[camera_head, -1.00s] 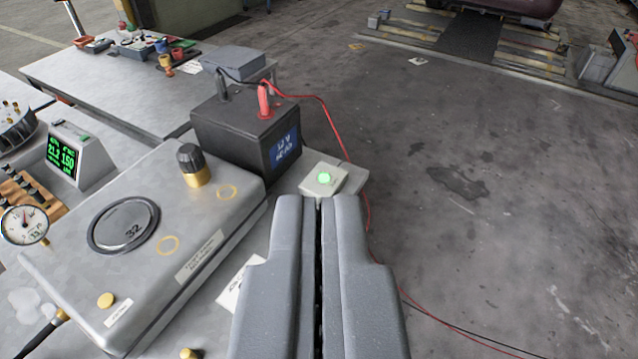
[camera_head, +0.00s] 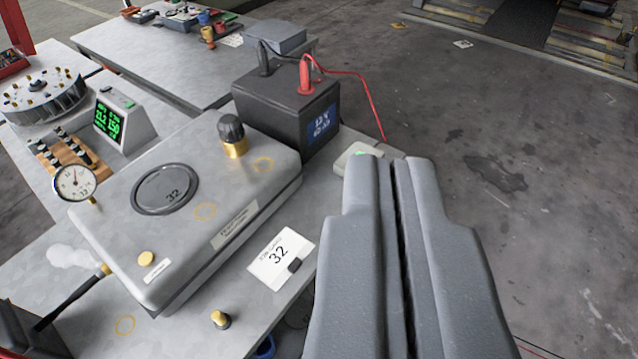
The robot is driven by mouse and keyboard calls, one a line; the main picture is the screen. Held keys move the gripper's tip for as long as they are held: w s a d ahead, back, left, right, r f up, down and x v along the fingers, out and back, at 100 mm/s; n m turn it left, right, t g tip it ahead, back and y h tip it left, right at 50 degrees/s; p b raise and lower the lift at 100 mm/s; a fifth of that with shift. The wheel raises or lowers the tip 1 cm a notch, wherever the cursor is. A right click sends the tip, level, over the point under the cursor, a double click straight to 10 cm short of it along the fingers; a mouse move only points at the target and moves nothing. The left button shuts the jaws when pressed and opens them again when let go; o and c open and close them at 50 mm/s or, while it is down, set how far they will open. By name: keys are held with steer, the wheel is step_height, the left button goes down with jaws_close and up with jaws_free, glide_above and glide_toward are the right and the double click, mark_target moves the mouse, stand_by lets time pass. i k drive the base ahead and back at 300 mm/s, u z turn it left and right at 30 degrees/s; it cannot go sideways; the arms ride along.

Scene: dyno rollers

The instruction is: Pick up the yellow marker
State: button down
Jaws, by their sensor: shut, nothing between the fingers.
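I cannot make out a yellow marker for certain in this view. My gripper (camera_head: 390,172) is shut with nothing between its fingers, and it points away from me over the right edge of the near grey bench (camera_head: 215,280). Its fingertips overlap the small pale box with a green light (camera_head: 353,160) in the picture and hide part of it. On the far table (camera_head: 140,50) lie several small coloured items, including an orange one (camera_head: 208,33), too small to tell what they are.
Open floor (camera_head: 540,220) lies to the right.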

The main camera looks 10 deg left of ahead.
mark_target(222, 321)
steer(key=u, duration=1.4)
steer(key=k, duration=1.35)
steer(key=z, duration=0.4)
